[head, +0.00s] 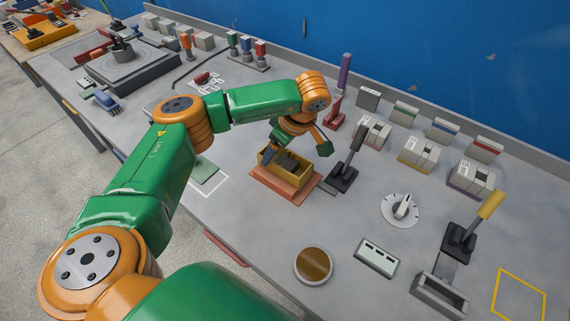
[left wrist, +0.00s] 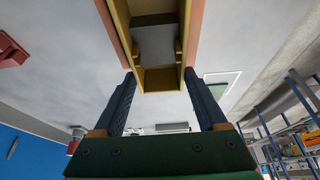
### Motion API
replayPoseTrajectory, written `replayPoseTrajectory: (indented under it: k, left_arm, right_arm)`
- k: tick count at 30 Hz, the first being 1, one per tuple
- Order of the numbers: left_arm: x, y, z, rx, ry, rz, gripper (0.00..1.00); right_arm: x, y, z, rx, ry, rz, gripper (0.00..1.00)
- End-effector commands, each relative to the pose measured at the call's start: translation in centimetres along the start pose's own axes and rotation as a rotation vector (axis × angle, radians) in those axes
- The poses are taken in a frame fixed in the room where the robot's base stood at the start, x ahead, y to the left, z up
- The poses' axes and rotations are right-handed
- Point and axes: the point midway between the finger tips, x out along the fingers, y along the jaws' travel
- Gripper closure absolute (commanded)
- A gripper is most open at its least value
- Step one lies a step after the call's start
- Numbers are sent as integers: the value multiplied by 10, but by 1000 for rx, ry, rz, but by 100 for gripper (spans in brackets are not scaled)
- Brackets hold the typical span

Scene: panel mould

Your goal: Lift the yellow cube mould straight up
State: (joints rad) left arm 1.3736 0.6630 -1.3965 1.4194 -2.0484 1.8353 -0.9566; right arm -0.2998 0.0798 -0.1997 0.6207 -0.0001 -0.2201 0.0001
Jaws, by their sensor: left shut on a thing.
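The yellow cube mould (head: 282,174) is an open-topped yellow box with grey and dark shapes inside. It is at the middle of the head view, over a flat orange-pink base plate (head: 262,184). I cannot tell whether any gap lies between them. My left gripper (head: 279,153) reaches down to the mould, its fingers partly hidden by the wrist and the mould. In the left wrist view its two dark fingers (left wrist: 160,80) are on either side of the mould's near yellow end (left wrist: 160,79), shut on it. My right gripper is not in view.
A black lever (head: 345,172) stands close to the right of the mould. A white dial (head: 401,209), a round brown-topped disc (head: 313,265) and a yellow-handled lever (head: 470,230) are further right. A green pad (head: 206,172) lies to the left. Several switch boxes line the back.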

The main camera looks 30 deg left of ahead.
Motion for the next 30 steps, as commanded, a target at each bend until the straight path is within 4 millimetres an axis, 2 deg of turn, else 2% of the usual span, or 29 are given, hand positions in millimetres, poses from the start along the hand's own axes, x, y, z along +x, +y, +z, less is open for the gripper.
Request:
replayPoseTrajectory:
  k: [30]
  left_arm:
    - [-56,0,-23,0,0,1,92]
  right_arm:
    - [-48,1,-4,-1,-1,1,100]
